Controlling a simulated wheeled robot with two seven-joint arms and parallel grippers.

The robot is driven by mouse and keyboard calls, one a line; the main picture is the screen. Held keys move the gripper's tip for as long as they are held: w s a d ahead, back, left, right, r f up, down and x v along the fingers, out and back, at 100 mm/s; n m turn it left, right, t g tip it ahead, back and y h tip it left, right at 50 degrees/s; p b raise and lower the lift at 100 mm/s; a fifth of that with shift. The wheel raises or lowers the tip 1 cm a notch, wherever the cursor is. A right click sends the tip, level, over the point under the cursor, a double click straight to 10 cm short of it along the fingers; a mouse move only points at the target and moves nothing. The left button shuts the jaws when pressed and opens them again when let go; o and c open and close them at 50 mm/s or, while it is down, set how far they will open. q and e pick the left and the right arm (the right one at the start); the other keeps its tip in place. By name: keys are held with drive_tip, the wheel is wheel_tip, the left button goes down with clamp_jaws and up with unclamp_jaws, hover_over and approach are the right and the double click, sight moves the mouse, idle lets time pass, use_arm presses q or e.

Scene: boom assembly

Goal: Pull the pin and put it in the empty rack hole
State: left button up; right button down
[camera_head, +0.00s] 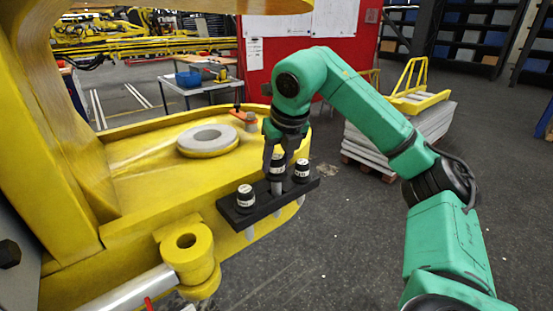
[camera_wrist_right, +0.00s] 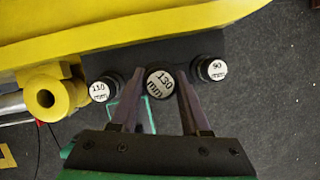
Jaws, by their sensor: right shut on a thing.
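A black rack (camera_head: 262,208) is fixed along the edge of the yellow boom. It carries black-capped pins with white labels: the 110 mm pin (camera_head: 245,196) at the left and the 90 mm pin (camera_head: 302,169) at the right. My right gripper (camera_head: 277,172) is shut on the middle, 130 mm pin (camera_wrist_right: 160,82). Some silver shaft of this pin shows between its cap and the rack; whether its lower end is still in a hole is hard to tell. No empty hole is visible. My left gripper is out of view.
A yellow lug with an open round bore (camera_head: 187,241) sticks out left of the rack, near a silver rod (camera_head: 130,291). A grey disc (camera_head: 207,140) lies on the yellow boom. Open floor lies right of the rack, with a stacked pallet (camera_head: 400,139) behind.

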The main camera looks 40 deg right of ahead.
sight(277, 174)
drive_tip(key=shift+f+b, duration=1.5)
drive_tip(key=shift+f, duration=0.65)
drive_tip(key=shift+c, duration=1.5)
unclamp_jaws()
drive_tip(key=shift+s, duration=0.1)
drive_tip(key=shift+a+r, duration=0.1)
drive_tip(key=shift+r, duration=0.25)
drive_tip(key=p+v, duration=0.1)
drive_tip(key=v, duration=0.5)
drive_tip(key=shift+r+p, duration=0.25)
drive_tip(key=shift+p, duration=0.1)
drive_tip(key=p+v, duration=0.6)
drive_tip(key=v, duration=0.1)
drive_tip(key=shift+s+r, duration=0.15)
drive_tip(key=shift+s, duration=0.25)
